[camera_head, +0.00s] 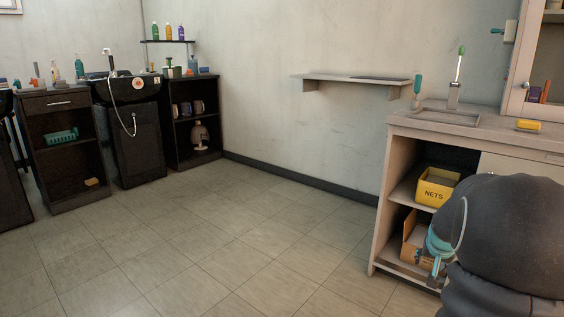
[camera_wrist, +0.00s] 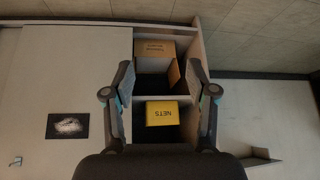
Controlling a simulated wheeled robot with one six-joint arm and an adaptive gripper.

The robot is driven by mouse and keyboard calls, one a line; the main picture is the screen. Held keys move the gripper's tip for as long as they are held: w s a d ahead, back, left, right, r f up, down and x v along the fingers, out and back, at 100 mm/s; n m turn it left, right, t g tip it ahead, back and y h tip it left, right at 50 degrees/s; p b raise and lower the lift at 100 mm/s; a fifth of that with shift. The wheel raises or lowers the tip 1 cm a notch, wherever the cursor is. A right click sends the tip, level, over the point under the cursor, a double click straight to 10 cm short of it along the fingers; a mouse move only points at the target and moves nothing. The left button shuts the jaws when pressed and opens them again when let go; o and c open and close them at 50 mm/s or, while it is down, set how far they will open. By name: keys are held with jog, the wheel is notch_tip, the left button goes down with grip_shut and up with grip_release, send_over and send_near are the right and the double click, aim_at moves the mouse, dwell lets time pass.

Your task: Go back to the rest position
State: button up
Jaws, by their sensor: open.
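My gripper (camera_wrist: 160,70) is open and empty in the wrist view. Its two fingers are spread apart, with the open shelves of the pale cabinet (camera_head: 383,190) showing between them. In the head view, my dark arm covers the lower right, and part of the gripper (camera_head: 437,265) shows in front of the cabinet's lower shelf. A yellow box marked NETS (camera_head: 437,188) sits on the upper shelf; it also shows upside down in the wrist view (camera_wrist: 162,113). A cardboard box (camera_head: 411,240) is on the lower shelf, partly hidden by my arm.
The cabinet top holds a yellow item (camera_head: 528,125) and a tray (camera_head: 450,117). A wall shelf (camera_head: 350,78) juts out left of it. Dark shelf units (camera_head: 192,120) and a black wash basin (camera_head: 125,88) stand at the far left. The tiled floor (camera_head: 215,235) between is clear.

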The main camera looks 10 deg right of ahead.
jog(key=s+a+r+n+y+p, duration=0.1)
jog(key=s+a+r, duration=0.4)
jog(key=a, duration=0.7)
jog(key=s+a+r+n+y+p, duration=0.1)
jog(key=s+a+r+n+p, duration=0.2)
jog(key=s+a, duration=0.7)
jog(key=s+a+r+n+y+p, duration=0.1)
jog(key=s+a+r, duration=0.6)
jog(key=a, duration=0.7)
jog(key=s+n+p, duration=0.1)
jog(key=n, duration=0.1)
jog(key=shift+r+n+y+p, duration=0.3)
jog(key=shift+r+n+y, duration=0.1)
jog(key=shift+a, duration=0.1)
